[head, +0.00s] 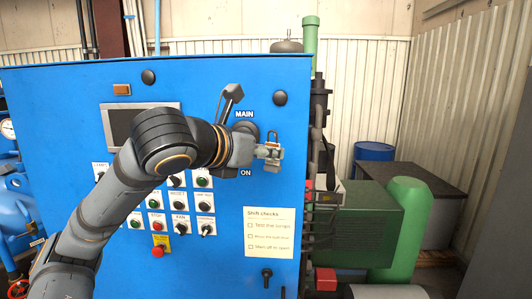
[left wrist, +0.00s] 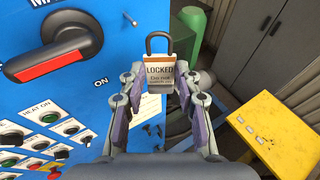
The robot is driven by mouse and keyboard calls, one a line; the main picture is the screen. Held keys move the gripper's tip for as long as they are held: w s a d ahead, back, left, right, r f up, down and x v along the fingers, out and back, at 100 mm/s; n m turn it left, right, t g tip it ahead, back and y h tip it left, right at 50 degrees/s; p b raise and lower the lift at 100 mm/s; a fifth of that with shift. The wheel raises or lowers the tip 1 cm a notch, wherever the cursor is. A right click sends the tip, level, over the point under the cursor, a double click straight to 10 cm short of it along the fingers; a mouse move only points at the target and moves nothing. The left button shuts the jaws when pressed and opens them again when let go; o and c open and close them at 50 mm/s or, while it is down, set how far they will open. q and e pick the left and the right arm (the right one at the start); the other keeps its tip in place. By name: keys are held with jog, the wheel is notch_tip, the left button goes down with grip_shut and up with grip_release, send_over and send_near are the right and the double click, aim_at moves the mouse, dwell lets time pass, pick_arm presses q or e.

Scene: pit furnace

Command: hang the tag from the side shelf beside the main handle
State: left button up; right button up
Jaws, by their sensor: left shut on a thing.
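The tag (left wrist: 159,78) reads LOCKED and has a dark padlock-like shackle on top. It sits upright between the fingertips of my left gripper (left wrist: 158,88), which is shut on it. In the head view my left gripper (head: 270,151) is in front of the blue panel's right part, right of the ON label. My left forearm hides part of the panel.
The blue panel (head: 60,100) carries a screen (head: 118,124), buttons and a shift checks sheet (head: 270,236). Dark and green machinery (head: 355,222) stands right of it. A yellow surface (left wrist: 250,112) with small pale pieces shows at lower right in the left wrist view.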

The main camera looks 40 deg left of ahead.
pick_arm(q)
jog(key=w, duration=0.1)
jog(key=w+a, duration=0.1)
jog(key=w, duration=0.1)
jog(key=shift+w+a+f, duration=0.1)
jog(key=shift+a+f, duration=0.1)
jog(key=shift+f, duration=0.1)
jog(key=shift+w+a+f+p, duration=0.2)
jog(key=shift+w+a, duration=0.45)
jog(key=shift+w, duration=0.3)
jog(key=shift+w+a+f+p, duration=0.15)
jog(key=shift+w+a, duration=0.45)
jog(key=shift+w, duration=0.3)
jog(key=shift+w, duration=0.1)
